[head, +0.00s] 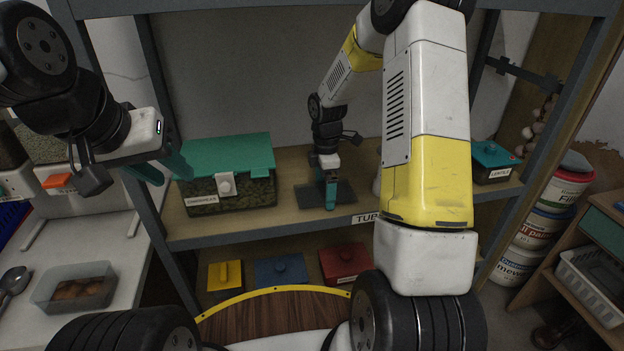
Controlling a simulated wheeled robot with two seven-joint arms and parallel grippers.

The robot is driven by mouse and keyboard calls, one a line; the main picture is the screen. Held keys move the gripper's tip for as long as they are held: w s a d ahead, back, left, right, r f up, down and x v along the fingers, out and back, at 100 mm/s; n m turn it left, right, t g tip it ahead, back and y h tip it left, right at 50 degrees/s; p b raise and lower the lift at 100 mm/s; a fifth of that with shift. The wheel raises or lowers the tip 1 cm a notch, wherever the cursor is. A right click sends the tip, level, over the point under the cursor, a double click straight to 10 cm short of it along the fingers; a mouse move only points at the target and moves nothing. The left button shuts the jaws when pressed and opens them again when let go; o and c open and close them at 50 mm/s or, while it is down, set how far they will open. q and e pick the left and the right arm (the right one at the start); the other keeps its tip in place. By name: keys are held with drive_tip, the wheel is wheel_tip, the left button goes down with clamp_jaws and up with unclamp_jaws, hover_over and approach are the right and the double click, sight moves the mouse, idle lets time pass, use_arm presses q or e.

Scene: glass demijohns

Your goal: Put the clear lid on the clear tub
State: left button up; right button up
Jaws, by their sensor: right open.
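The clear tub (72,290) stands uncovered on the white counter at the lower left, with brown lumps inside. A thin dark flat piece (309,196) lies on the middle shelf; it may be the clear lid seen on a mat, but I cannot tell. My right gripper (331,206) points down over this piece with teal fingers, open; whether it touches is unclear. My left gripper (172,179) is at the left shelf post, above and to the right of the tub, its teal fingers apart and nothing seen between them.
A teal-lidded box (228,170) stands left of my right gripper, a smaller teal-lidded box (493,162) at the shelf's right. Yellow (225,276), blue (281,270) and red (345,264) lidded boxes sit below. A ladle (14,280) lies left of the tub. Shelf posts flank the shelf.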

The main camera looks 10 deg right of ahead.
drive_tip(key=c, duration=1.7)
drive_tip(key=shift+r, duration=0.15)
drive_tip(key=shift+r, duration=0.1)
drive_tip(key=shift+r, duration=0.65)
drive_tip(key=shift+r, duration=0.25)
drive_tip(key=shift+r, duration=2.4)
